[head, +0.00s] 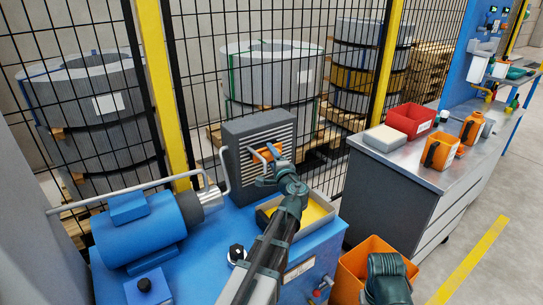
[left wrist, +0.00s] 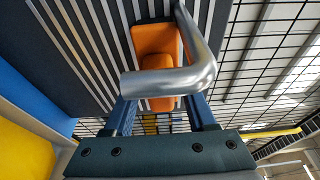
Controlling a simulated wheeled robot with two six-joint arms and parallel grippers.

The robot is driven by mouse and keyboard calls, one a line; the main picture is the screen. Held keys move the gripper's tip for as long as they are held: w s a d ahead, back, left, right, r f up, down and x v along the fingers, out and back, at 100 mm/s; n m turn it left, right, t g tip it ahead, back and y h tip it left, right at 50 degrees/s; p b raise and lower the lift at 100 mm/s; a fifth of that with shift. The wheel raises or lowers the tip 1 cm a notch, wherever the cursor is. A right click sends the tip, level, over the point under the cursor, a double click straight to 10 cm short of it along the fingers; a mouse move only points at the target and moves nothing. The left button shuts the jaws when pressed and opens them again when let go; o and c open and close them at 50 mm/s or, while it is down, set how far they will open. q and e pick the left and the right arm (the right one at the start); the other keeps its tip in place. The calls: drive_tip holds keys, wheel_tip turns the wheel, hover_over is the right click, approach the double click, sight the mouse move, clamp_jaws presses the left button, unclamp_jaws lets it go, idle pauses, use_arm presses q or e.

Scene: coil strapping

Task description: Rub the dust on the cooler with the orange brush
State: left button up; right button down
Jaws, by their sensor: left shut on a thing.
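The cooler (head: 238,140) is a dark grey box with pale ribs, upright at the back of the blue unit. The orange brush (head: 268,152) is at its ribbed front; in the left wrist view the brush (left wrist: 155,36) lies close against the ribs. My left gripper (head: 267,166) is shut on the brush, with a finger on each side of its orange handle. A bent silver pipe (left wrist: 180,77) hides part of the brush in the left wrist view. Whether the bristles touch the ribs is hidden. I cannot make out any dust. My right gripper is not clearly in view.
A blue motor (head: 140,228) stands left of the cooler. A tray with yellow contents (head: 318,212) sits below it. A bench (head: 400,178) at right carries a red bin (head: 410,120) and orange containers. Black mesh fencing (head: 200,60) stands behind.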

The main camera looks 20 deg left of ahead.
use_arm(q)
drive_tip(key=shift+s+d, duration=0.5)
drive_tip(key=shift+d, duration=0.35)
drive_tip(key=shift+s+d, duration=0.5)
drive_tip(key=shift+d, duration=0.3)
drive_tip(key=shift+s+d, duration=0.5)
drive_tip(key=shift+d, duration=0.35)
drive_tip(key=shift+d, duration=0.15)
drive_tip(key=v, duration=0.2)
drive_tip(key=shift+d, duration=0.5)
